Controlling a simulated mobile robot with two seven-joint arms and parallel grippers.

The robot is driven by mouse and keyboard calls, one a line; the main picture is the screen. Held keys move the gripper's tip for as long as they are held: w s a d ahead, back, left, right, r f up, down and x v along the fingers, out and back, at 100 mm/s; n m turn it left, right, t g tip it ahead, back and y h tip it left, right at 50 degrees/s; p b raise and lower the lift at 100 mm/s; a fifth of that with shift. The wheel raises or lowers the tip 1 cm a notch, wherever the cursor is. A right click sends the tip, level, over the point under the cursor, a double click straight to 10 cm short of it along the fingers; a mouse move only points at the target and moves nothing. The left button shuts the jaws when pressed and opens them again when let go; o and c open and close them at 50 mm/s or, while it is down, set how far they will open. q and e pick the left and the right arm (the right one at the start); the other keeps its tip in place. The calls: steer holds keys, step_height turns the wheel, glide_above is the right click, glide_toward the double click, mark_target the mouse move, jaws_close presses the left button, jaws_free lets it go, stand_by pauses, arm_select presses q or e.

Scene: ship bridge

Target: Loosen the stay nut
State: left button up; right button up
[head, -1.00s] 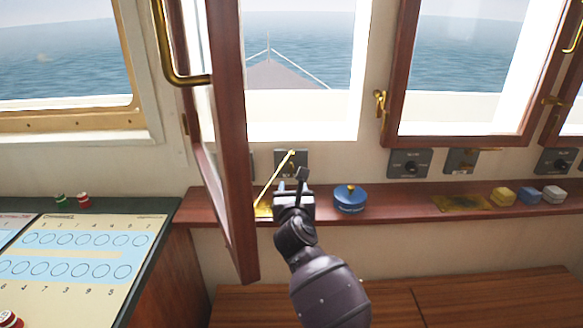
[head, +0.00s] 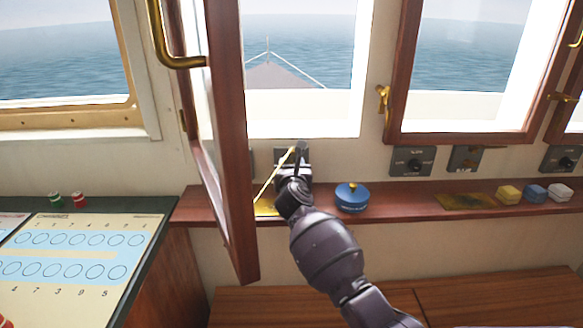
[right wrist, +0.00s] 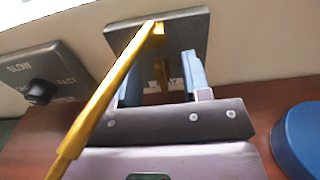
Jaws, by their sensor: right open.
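A thin brass stay (head: 270,181) slants up from the sill, beside the open window's wooden frame (head: 232,150), to the dark wall plate behind my right gripper. In the right wrist view the stay (right wrist: 105,97) runs from lower left up to that plate (right wrist: 190,35). My right gripper (head: 301,155) is open in front of the plate. Its two bluish fingers (right wrist: 162,80) show in the right wrist view with a small brownish-brass part between them, near the stay's upper end. I cannot tell whether that part is the stay nut, or whether the fingers touch it. My left gripper is out of view.
A blue round tin (head: 351,198) stands on the wooden sill (head: 400,197) to the right of my gripper. Several small blocks (head: 534,193) sit farther right. A dial plate (right wrist: 45,80) is left of the stay. A board table (head: 80,255) stands at left.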

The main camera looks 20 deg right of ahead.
jaws_close()
stand_by(0.3)
